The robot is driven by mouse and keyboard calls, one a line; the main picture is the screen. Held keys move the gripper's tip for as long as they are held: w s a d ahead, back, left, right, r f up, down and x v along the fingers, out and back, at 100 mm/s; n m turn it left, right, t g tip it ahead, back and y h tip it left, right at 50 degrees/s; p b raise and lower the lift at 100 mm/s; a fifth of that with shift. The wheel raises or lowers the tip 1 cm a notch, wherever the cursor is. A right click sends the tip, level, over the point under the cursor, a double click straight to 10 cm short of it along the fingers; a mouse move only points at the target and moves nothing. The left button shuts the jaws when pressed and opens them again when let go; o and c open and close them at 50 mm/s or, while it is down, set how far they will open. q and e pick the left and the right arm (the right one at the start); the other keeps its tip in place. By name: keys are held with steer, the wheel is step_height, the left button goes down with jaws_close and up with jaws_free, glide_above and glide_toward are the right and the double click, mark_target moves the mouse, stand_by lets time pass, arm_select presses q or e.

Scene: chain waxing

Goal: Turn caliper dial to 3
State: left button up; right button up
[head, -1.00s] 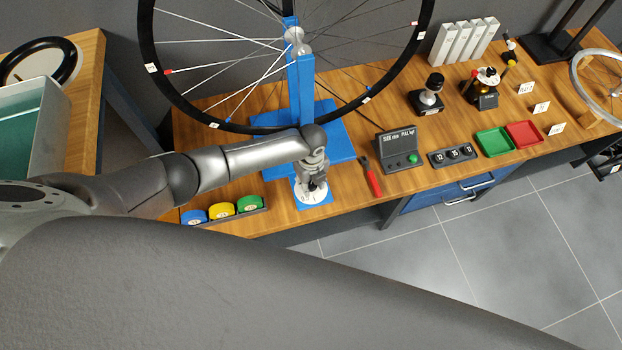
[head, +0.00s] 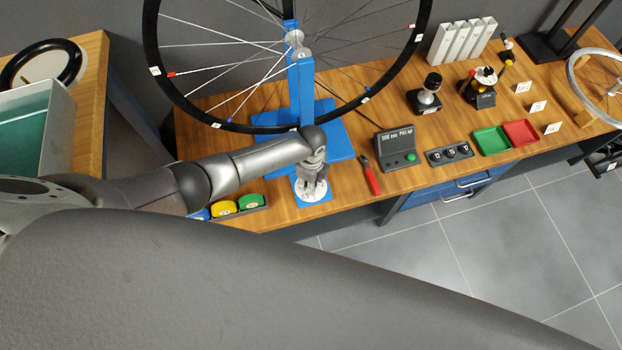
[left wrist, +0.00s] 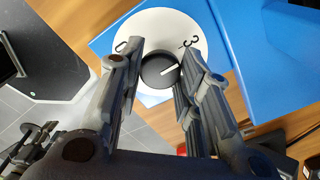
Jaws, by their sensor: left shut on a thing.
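The caliper dial is a white disc (left wrist: 156,22) on a blue base plate (left wrist: 105,42), with a black round knob (left wrist: 159,70) at its middle. In the left wrist view a "0" is on the disc's left and a mark that looks like "3" on its right. The knob's white pointer line points right and slightly up, a little below that "3". My left gripper (left wrist: 156,75) is shut on the knob, a finger at each side. In the head view my left gripper (head: 313,188) reaches down over the white disc (head: 309,197). My right gripper is not in view.
A blue wheel stand (head: 302,85) holds a large spoked wheel behind my left gripper. A red-handled tool (head: 371,180) and a grey readout box (head: 397,153) lie to the right.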

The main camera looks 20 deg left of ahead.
arm_select(q)
steer(key=shift+w, duration=0.1)
steer(key=o, duration=1.1)
steer(key=shift+c, duration=0.2)
steer(key=shift+r, duration=0.1)
step_height(320, 180, up, 12)
stand_by(0.5)
